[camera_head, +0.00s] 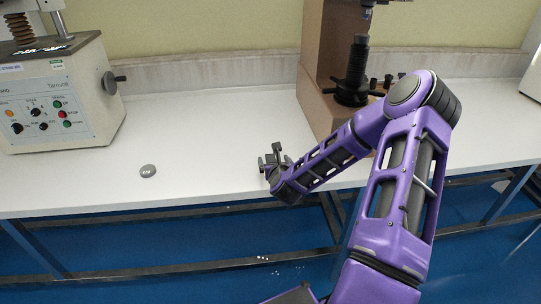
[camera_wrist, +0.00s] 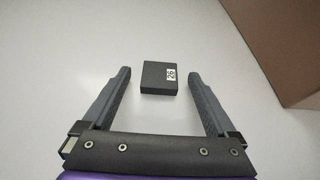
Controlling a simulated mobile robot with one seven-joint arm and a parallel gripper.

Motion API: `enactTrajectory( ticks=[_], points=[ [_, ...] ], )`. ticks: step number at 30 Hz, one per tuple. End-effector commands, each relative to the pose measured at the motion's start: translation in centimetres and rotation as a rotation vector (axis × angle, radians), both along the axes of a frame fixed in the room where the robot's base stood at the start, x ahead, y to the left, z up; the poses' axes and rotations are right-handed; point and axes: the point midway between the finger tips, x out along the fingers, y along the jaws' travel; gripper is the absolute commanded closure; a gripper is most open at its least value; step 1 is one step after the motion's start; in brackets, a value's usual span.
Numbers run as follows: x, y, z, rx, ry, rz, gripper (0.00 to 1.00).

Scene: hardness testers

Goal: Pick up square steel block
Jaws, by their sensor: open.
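The block sits between and slightly beyond the fingertips, with a clear gap on both sides. In the head view, my gripper (camera_head: 272,158) is low over the white bench, near its front edge. The block cannot be made out clearly there.
A brown-sided tester (camera_head: 313,95) stands on the bench right of my gripper. A beige tester with buttons (camera_head: 60,100) stands at the left. A small round grey disc (camera_head: 148,171) lies on the bench (camera_head: 200,140). The bench between them is clear.

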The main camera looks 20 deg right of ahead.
Motion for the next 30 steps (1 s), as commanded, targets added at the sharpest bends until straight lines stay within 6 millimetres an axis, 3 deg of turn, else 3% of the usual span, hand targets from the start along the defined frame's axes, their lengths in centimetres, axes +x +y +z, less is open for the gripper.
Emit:
enactTrajectory(
  ticks=[10,25,30],
  points=[
    [-0.15,-0.01,-0.08,0.0,0.0,-0.001,0.09],
    [-0.13,0.01,-0.07,0.0,0.0,0.0,0.99],
    [-0.09,-0.01,0.0,-0.001,-0.002,0.0,1.0]
  ],
)
